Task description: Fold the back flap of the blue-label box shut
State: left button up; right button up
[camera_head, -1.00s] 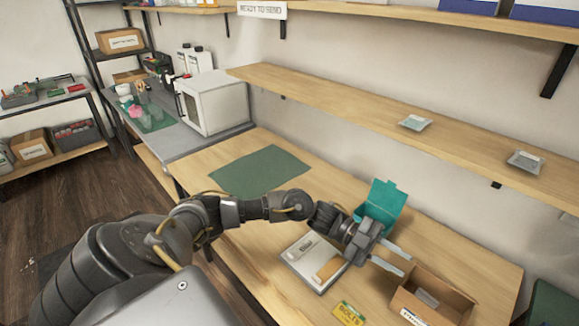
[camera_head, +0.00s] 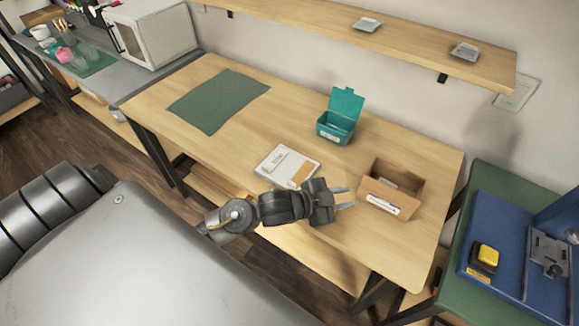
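An open brown cardboard box (camera_head: 393,188) stands on the wooden bench, right of centre. A white label with small dark print (camera_head: 380,205) is on its front; I cannot make out a blue colour on it. A small pale item shows inside the box. The back side (camera_head: 400,172) stands up, and I cannot tell flap from wall there. My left gripper (camera_head: 347,198) is just left of the box, its two fingers apart, empty and pointing at the box. It looks clear of the box, though touching is hard to rule out. My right gripper is not in view.
A teal box (camera_head: 336,127) with its lid up stands behind. A white tray (camera_head: 272,158) lies left of the gripper. A green mat (camera_head: 217,101) lies on the bench (camera_head: 290,100). A green-topped table (camera_head: 450,283) with a blue fixture stands to the right.

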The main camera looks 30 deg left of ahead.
pick_arm(q)
jog(key=s+a+f+n+g+y, duration=0.1)
jog(key=s+a+f+n+y, duration=0.1)
jog(key=s, duration=0.1)
jog(key=s+a+f+n+g+y, duration=0.1)
jog(key=s+a+f+n+y, duration=0.1)
jog(key=s+a+f, duration=0.1)
jog(key=s+a+f+n+g+y, duration=0.1)
jog(key=s+a+f+n, duration=0.1)
jog(key=s, duration=0.2)
jog(key=shift+s+a+f+y, duration=0.15)
jog(key=shift+a+f+y, duration=0.05)
jog(key=shift+a+y, duration=0.2)
jog(key=shift+s+a+f+n+g, duration=0.3)
jog(key=shift+s+f+g, duration=0.15)
jog(key=shift+s, duration=0.2)
